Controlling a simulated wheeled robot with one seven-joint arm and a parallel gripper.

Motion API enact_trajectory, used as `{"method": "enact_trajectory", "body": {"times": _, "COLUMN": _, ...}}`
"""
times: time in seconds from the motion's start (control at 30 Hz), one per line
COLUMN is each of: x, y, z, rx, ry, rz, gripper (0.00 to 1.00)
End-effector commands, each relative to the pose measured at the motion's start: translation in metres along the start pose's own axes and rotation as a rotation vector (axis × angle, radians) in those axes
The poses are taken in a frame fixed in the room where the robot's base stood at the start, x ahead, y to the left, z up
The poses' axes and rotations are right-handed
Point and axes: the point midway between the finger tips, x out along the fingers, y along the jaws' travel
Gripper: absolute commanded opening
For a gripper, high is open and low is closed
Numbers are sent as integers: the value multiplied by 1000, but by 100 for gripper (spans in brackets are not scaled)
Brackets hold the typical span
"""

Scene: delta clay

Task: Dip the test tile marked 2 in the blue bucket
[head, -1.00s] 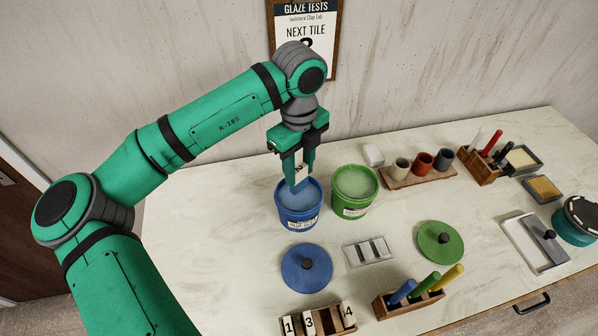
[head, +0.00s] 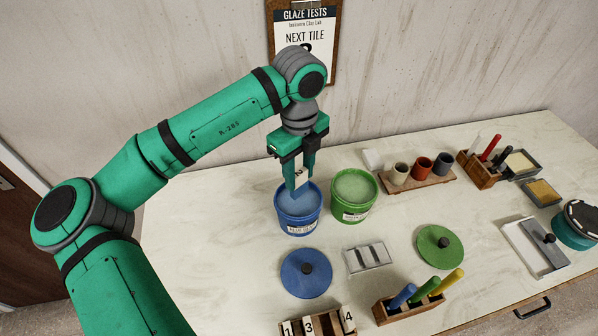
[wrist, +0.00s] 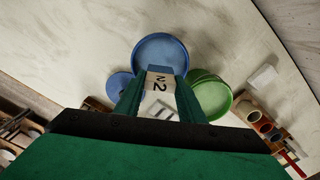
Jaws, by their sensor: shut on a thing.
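My gripper (head: 299,180) is shut on the white tile marked 2 (head: 302,175), held upright above the blue bucket (head: 298,222).
An open green bucket (head: 354,212) stands close on the right. Its lid (head: 432,248), a slotted grey rack (head: 368,257), a block with tiles 1, 3 and 4 (head: 318,326) and a pen holder (head: 395,308) stand nearer the front. Small cups (head: 422,165) stand back right.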

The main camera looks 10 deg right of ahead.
Motion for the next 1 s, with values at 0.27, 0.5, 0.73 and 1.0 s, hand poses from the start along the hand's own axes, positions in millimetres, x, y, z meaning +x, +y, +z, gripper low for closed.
{"method": "enact_trajectory", "body": {"times": 0.27, "x": 0, "y": 1, "z": 1, "rx": -2, "ry": 0, "rz": 0, "gripper": 11}}
{"method": "enact_trajectory", "body": {"times": 0.5, "x": -4, "y": 0, "z": 0, "rx": -1, "ry": 0, "rz": 0, "gripper": 11}}
{"method": "enact_trajectory", "body": {"times": 0.73, "x": -22, "y": 0, "z": 0, "rx": 0, "ry": 0, "rz": -1, "gripper": 11}}
{"method": "enact_trajectory", "body": {"times": 1.0, "x": -30, "y": 0, "z": 0, "rx": 0, "ry": 0, "rz": 1, "gripper": 11}}
